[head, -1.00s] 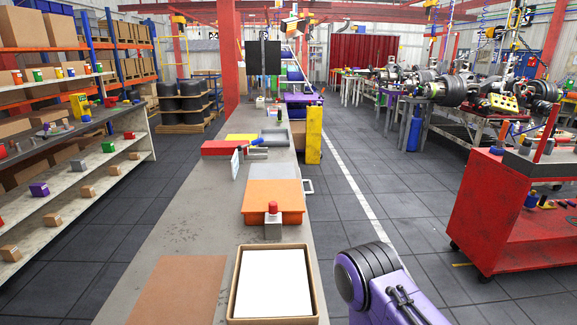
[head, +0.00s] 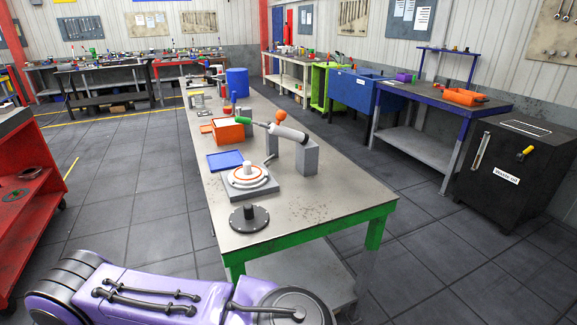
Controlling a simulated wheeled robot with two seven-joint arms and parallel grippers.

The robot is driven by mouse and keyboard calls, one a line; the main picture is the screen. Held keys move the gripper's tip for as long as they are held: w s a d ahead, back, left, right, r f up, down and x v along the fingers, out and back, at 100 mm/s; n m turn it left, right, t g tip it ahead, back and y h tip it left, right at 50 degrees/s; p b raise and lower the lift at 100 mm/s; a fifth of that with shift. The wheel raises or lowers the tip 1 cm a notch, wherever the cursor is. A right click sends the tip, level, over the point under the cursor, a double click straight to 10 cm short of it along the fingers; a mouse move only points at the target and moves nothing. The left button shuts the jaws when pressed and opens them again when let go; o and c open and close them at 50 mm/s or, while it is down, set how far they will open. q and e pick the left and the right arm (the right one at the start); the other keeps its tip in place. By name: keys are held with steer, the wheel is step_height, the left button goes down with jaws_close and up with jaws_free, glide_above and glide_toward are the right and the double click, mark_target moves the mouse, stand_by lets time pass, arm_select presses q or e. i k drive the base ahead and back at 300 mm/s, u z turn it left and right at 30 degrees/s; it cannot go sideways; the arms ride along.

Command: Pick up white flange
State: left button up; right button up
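A white round part with a raised hub and an orange ring, which looks like the white flange (head: 247,176), sits on a grey square base on the near part of the long workbench (head: 325,205). A dark round flange (head: 249,218) with a short upright hub stands in front of it, near the bench's green front edge. Neither of my grippers is in view. Only a purple link of my own arm shows at the bottom left, apart from the flange.
On the bench, a blue tray (head: 225,160), an orange bin (head: 228,131) and a grey fixture with a cylinder (head: 290,134) stand behind the flange. A red cart (head: 30,190) stands at the left. A dark cabinet (head: 516,170) stands at the right. Floor is clear on both sides.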

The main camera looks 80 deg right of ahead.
mark_target(248, 174)
steer(key=z, duration=2.6)
